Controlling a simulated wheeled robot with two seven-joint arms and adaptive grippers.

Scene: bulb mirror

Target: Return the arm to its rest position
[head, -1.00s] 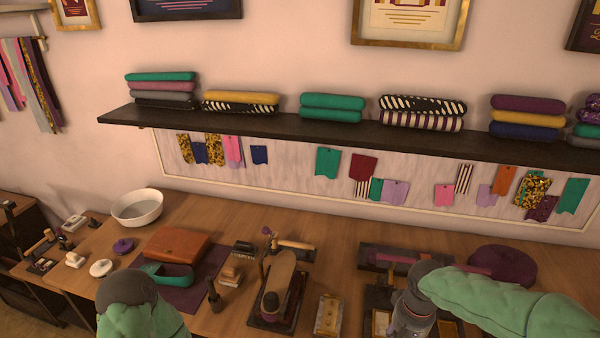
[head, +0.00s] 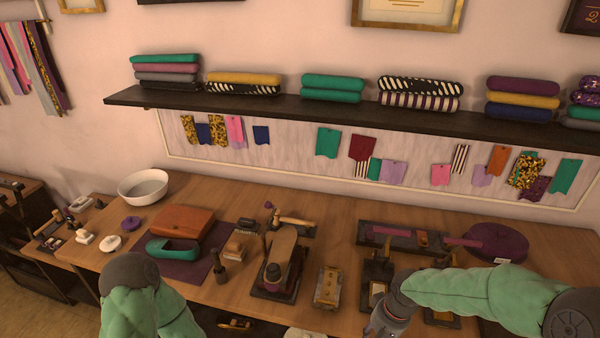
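In the head view my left arm (head: 145,300) comes up from the bottom edge at the left, in its green padded sleeve. Its gripper is out of the picture. My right arm (head: 470,290) comes in from the right, also green. The grey wrist and gripper part (head: 388,318) at its end points down toward the bottom edge, in front of the bench. Its fingertips cannot be made out.
The wooden bench (head: 335,245) carries a shoe-form stand (head: 281,262), a brass block (head: 329,288), a dark press (head: 378,268), a purple cushion (head: 495,242), a brown leather case (head: 180,221) and a white bowl (head: 143,186). A loaded shelf (head: 300,108) hangs behind.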

